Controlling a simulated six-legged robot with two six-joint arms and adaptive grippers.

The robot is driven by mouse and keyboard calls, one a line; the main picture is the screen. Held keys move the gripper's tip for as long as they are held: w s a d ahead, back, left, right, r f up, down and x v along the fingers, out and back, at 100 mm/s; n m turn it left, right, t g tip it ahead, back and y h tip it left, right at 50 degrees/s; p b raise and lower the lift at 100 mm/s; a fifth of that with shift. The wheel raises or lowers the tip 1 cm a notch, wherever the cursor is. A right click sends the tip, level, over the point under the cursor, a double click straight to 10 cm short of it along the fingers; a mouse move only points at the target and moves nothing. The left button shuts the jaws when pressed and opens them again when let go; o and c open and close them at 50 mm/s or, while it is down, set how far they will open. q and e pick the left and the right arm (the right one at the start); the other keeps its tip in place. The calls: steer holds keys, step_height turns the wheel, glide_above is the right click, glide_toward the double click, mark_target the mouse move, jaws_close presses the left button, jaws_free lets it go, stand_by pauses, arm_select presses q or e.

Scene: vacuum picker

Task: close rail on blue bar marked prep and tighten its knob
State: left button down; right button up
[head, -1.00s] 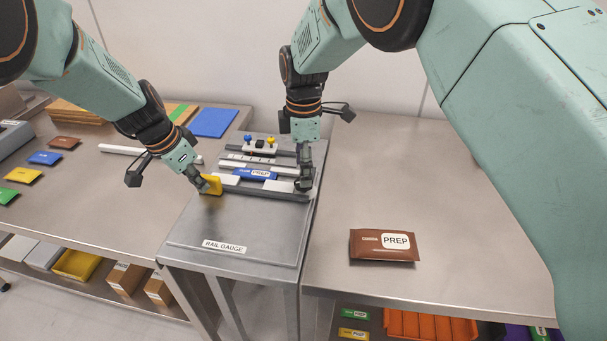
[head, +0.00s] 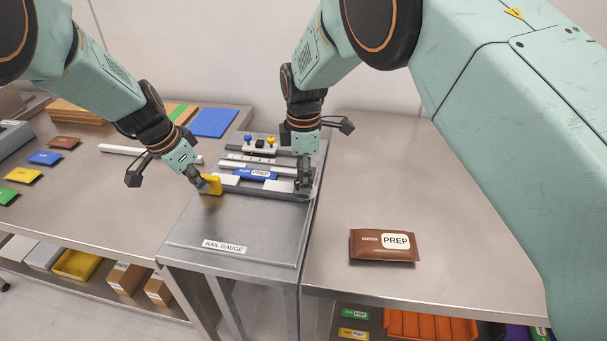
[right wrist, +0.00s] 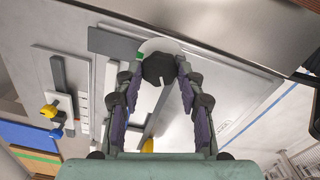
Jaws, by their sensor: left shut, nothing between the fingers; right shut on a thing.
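The blue bar marked PREP (head: 257,174) lies in the rail gauge (head: 208,231), between pale blocks on the grey rail. A yellow block (head: 212,184) stands at the rail's left end. My left gripper (head: 202,184) is shut and empty, with its fingertips against or right beside the yellow block; contact is unclear. My right gripper (head: 304,187) points down at the rail's right end. In the right wrist view its fingers (right wrist: 160,80) are closed around a dark round knob (right wrist: 158,68). The blue bar is not clearly visible there.
Behind the bar stand a scale strip and a small block with blue and yellow knobs (head: 260,145). A brown PREP packet (head: 384,246) lies on the right table, which is otherwise mostly clear. Coloured packets (head: 45,158) and a blue sheet (head: 213,122) lie on the left table.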

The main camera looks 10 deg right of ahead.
steer(key=c, duration=0.4)
steer(key=shift+m, duration=0.4)
arm_select(q)
steer(key=shift+w, duration=0.1)
arm_select(e)
steer(key=m, duration=0.4)
steer(key=shift+m, duration=0.4)
steer(key=m, duration=1.2)
steer(key=shift+f+m, duration=0.1)
steer(key=shift+m, duration=0.2)
steer(key=m, duration=0.5)
steer(key=shift+s+m, duration=0.1)
steer(key=shift+m, duration=0.2)
